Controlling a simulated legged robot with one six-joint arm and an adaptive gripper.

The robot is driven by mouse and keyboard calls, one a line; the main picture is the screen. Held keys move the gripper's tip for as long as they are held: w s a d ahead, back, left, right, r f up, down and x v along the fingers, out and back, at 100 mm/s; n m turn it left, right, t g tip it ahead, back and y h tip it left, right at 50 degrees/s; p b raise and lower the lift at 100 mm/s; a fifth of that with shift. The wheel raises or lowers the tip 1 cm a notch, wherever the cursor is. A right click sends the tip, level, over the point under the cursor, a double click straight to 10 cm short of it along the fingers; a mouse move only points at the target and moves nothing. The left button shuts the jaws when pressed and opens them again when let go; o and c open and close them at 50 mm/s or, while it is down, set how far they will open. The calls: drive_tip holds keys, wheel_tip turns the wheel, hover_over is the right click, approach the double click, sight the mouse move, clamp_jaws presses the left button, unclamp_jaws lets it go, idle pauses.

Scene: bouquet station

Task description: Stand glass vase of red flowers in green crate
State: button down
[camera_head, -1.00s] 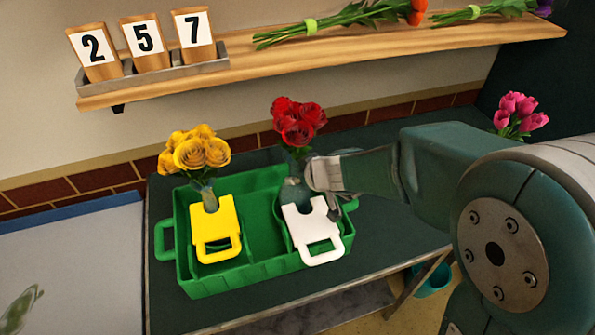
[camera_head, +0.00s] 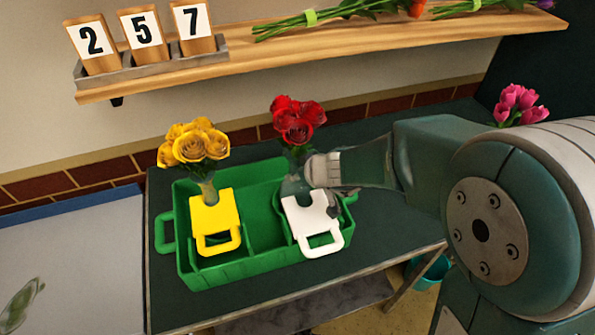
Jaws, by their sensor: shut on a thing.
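The glass vase (camera_head: 294,176) with red flowers (camera_head: 296,118) is upright at the right compartment of the green crate (camera_head: 250,262). A white handled plate (camera_head: 313,222) at the crate's front hides the vase's lower part, so I cannot tell whether its base touches the crate floor. My gripper (camera_head: 312,176) comes in from the right and is shut on the vase. Its far finger is partly hidden. A second vase with yellow flowers (camera_head: 194,146) stands in the left compartment, behind a yellow handled plate (camera_head: 215,220).
The dark table (camera_head: 392,238) is clear in front and to the right of the crate. Pink flowers (camera_head: 518,105) stand at the back right, behind my arm. A wooden shelf (camera_head: 350,45) with number blocks (camera_head: 143,38) and loose stems runs above. A teal bucket (camera_head: 430,272) is below the table.

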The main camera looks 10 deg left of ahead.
drive_tip(key=shift+c, duration=1.3)
unclamp_jaws()
drive_tip(key=v, duration=1.1)
drive_tip(key=shift+s+d+r, duration=0.2)
drive_tip(key=shift+s+r, duration=0.05)
drive_tip(key=shift+d, duration=0.1)
drive_tip(key=s+d+r+m+h, duration=0.2)
drive_tip(key=s+d+m, duration=0.3)
drive_tip(key=d, duration=0.5)
drive_tip(key=s+d+r+m+h, duration=0.3)
drive_tip(key=s+d+m+h, duration=0.2)
drive_tip(key=s+d, duration=0.4)
drive_tip(key=shift+s+d+r, duration=0.2)
drive_tip(key=shift+s+d, duration=0.1)
drive_tip(key=shift+d, duration=0.4)
